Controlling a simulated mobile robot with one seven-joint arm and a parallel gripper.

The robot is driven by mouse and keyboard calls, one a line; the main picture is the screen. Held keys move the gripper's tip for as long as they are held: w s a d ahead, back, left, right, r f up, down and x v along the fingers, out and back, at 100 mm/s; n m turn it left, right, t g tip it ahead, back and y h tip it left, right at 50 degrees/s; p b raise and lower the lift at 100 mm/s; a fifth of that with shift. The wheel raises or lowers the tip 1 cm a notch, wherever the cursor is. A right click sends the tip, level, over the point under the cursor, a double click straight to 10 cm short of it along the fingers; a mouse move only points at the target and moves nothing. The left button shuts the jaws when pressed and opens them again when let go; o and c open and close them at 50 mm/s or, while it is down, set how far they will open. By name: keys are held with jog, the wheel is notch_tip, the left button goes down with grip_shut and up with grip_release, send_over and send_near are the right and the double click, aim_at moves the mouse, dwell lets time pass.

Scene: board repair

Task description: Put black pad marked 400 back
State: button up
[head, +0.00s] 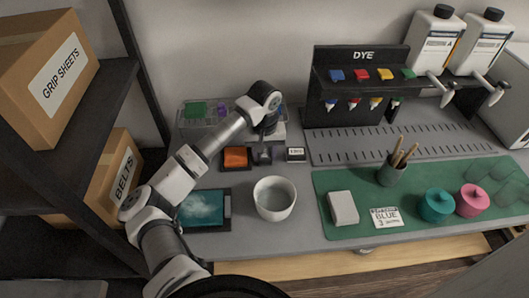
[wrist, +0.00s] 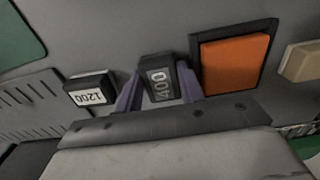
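The black pad marked 400 (wrist: 157,78) stands between the two purple-grey fingers of my gripper (wrist: 158,90) in the wrist view. The fingers touch or nearly touch both its sides, and its white label faces the camera. In the head view my gripper (head: 264,155) is low at the back of the bench, between an orange pad in a dark holder (head: 236,158) and a small block marked 1200 (head: 295,154). I cannot tell whether the pad touches the bench.
A clear tray (head: 182,116) with green and purple pieces is behind my gripper. A white bowl (head: 274,200) and a dark-framed teal panel (head: 203,210) are in front. The black DYE rack (head: 330,105) stands to the right, and a green mat (head: 330,205) holds several items.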

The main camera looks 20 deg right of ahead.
aim_at(265, 154)
jog(key=shift+o, duration=0.6)
jog(key=shift+r+p, duration=0.2)
jog(key=shift+p, duration=0.1)
notch_tip(265, 154, up, 12)
jog(key=b, duration=0.3)
dwell(0.9)
